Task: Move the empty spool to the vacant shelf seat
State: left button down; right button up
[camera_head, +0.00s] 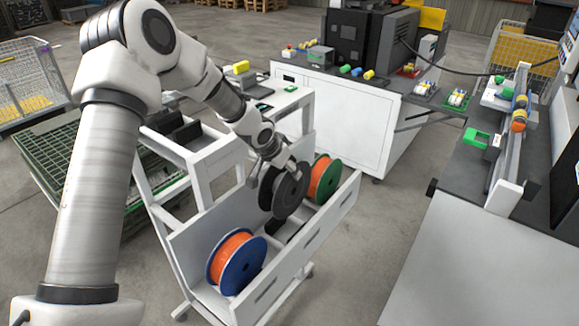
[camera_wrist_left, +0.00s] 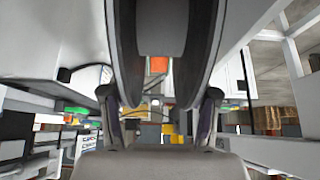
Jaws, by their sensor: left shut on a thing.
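The empty spool (camera_head: 291,191) is black, with no filament on it. It is upright in the white shelf bin (camera_head: 318,233) of the cart, between two full spools. My left gripper (camera_head: 277,168) is shut on the upper part of this spool. In the left wrist view the black spool (camera_wrist_left: 125,50) fills the top middle, between the two fingers (camera_wrist_left: 160,110). Whether its bottom touches the shelf is hidden. A dark seat part (camera_head: 283,232) shows below and in front of it. My right gripper is not in view.
An orange spool with blue flanges (camera_head: 237,263) stands near in the bin, and one with green flanges (camera_head: 325,179) stands beyond the black one. A white cabinet (camera_head: 333,113) stands behind. A workbench (camera_head: 462,190) is at right, with open floor between it and the cart.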

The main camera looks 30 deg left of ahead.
pick_arm(q)
jog(key=f+b, duration=0.1)
jog(key=w+f+b, duration=0.1)
jog(key=f, duration=0.1)
jog(key=f+b, duration=0.1)
jog(key=f, duration=0.1)
jog(key=shift+w+f, duration=0.25)
jog(key=shift+w, duration=0.05)
jog(key=f+b, duration=0.1)
jog(key=s+f+b, duration=0.1)
jog(key=shift+f+b, duration=0.1)
jog(key=shift+b, duration=0.2)
jog(key=f+b, duration=0.3)
jog(key=shift+w+f+b, duration=0.3)
jog(key=shift+f+b, duration=0.05)
jog(key=shift+s+f, duration=0.1)
jog(key=shift+f, duration=0.1)
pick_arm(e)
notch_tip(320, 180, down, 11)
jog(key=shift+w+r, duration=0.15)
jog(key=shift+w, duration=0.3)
pick_arm(q)
jog(key=shift+r, duration=0.1)
